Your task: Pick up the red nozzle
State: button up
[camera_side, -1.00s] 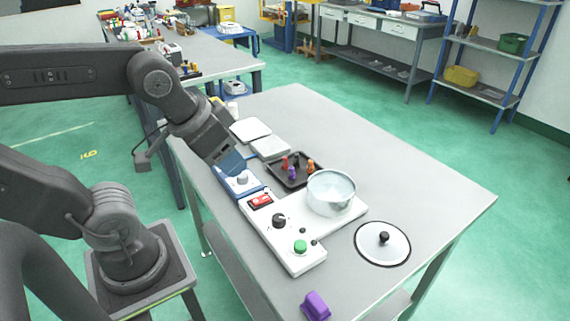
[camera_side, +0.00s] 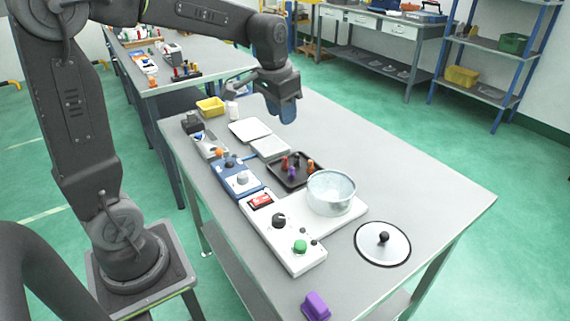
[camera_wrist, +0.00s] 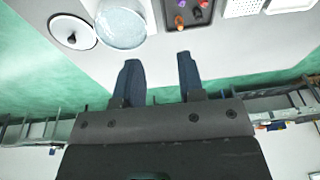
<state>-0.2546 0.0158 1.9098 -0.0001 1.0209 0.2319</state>
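The red nozzle (camera_side: 285,163) stands in a dark tray (camera_side: 273,176) with purple and orange nozzles close beside it. In the wrist view, a red nozzle (camera_wrist: 203,4) shows at the top edge, partly cut off, in the tray (camera_wrist: 199,21). My gripper (camera_side: 284,118) is above the table's far side, behind and higher than the tray, pointing down. In the wrist view, my gripper (camera_wrist: 157,60) has its two dark blue fingers well apart with nothing between them.
A glass pot (camera_side: 331,196) stands right of the tray, on a white control panel (camera_side: 290,241). A lid (camera_side: 383,243) lies farther right. White plates (camera_side: 250,130) and a blue box (camera_side: 234,181) lie left of the tray. The table's right side is mostly clear.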

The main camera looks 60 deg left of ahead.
jog(key=g, duration=0.2)
send_over(285, 157)
notch_tip(285, 157, down, 10)
jog(key=r, duration=0.1)
jog(key=shift+h, duration=0.3)
notch_tip(285, 157, down, 8)
jog(key=shift+d+f, duration=0.15)
jog(key=shift+f, duration=2.95)
grip_shut()
jog(key=shift+r, duration=0.1)
